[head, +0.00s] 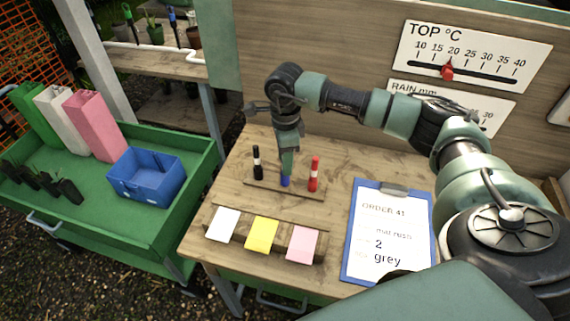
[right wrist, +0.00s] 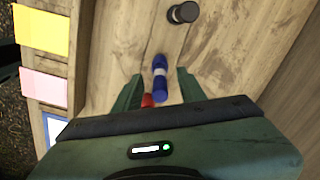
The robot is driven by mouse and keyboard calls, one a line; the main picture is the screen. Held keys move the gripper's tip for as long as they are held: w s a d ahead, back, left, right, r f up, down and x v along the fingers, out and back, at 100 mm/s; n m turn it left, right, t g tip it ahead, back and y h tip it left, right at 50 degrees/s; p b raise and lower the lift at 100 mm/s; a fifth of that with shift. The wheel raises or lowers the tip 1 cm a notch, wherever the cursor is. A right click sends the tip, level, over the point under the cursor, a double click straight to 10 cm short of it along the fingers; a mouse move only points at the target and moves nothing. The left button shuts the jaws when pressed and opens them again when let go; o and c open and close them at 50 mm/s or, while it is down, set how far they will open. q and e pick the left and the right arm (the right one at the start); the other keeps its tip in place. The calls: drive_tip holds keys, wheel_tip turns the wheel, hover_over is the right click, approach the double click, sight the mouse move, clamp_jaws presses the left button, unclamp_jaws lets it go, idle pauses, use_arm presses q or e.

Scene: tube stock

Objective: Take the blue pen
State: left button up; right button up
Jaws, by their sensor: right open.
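The blue pen (head: 285,182) stands upright in a wooden holder (head: 262,187) on the wooden table, between a black pen (head: 257,163) and a red pen (head: 314,174). My right gripper (head: 287,170) points down over the blue pen and hides its upper part in the head view. In the right wrist view the blue pen (right wrist: 160,80) stands between the two open fingers (right wrist: 158,90), with the black pen (right wrist: 183,13) beyond and the red pen (right wrist: 148,100) partly hidden behind it. I cannot tell whether a finger touches the blue pen. My left gripper is not in view.
White, yellow and pink cards (head: 262,235) lie in front of the holder. A blue clipboard (head: 347,262) reading "ORDER 41", "2" and "grey" lies to the right. A green cart (head: 120,237) with a blue box (head: 147,183) stands left. A wooden panel (head: 360,45) rises behind.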

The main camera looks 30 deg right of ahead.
clamp_jaws()
